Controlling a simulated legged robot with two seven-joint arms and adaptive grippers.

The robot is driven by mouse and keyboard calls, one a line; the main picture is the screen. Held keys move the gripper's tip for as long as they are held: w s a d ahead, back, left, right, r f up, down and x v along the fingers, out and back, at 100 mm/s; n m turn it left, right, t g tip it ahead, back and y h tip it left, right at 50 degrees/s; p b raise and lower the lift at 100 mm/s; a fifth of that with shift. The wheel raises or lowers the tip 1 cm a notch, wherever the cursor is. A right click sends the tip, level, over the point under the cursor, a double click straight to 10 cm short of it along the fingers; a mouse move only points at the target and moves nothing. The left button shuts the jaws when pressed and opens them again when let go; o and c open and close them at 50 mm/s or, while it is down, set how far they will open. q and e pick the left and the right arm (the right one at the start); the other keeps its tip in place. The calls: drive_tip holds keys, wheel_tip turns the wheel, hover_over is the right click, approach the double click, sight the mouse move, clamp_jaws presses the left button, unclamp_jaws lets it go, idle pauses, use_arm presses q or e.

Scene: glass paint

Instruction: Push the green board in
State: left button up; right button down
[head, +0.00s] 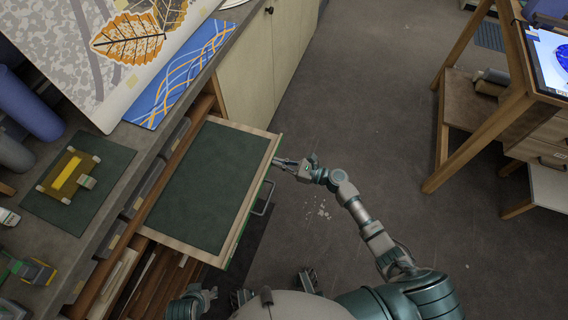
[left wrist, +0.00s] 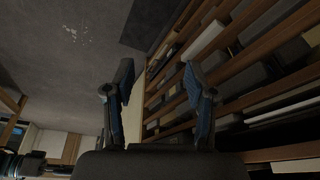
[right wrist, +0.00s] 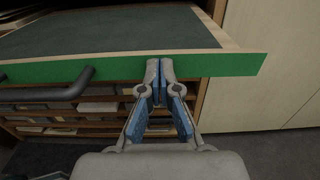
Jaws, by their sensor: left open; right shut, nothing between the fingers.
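The green board (head: 210,184) is a pulled-out drawer-like panel with a dark green top, a pale wood frame and a bright green front edge. It sticks out from the workbench's shelf unit. In the right wrist view its green front edge (right wrist: 110,70) runs across the picture, with a dark handle (right wrist: 60,90) at the left. My right gripper (head: 282,163) is shut and empty, its fingertips (right wrist: 160,62) at the green front edge near the far corner. They look touching or very close. My left gripper (left wrist: 158,80) is open and empty, low beside the shelves.
The workbench (head: 165,115) holds a green cutting mat (head: 100,210), a blue patterned panel (head: 180,75) and a leaf picture. Slatted shelves (left wrist: 240,60) lie below the board. A wooden stand (head: 490,125) is at the right. The floor (head: 370,90) between is mostly clear.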

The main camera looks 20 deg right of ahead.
sight(205, 227)
use_arm(q)
drive_tip(key=shift+d, duration=0.2)
use_arm(e)
drive_tip(key=shift+d, duration=0.2)
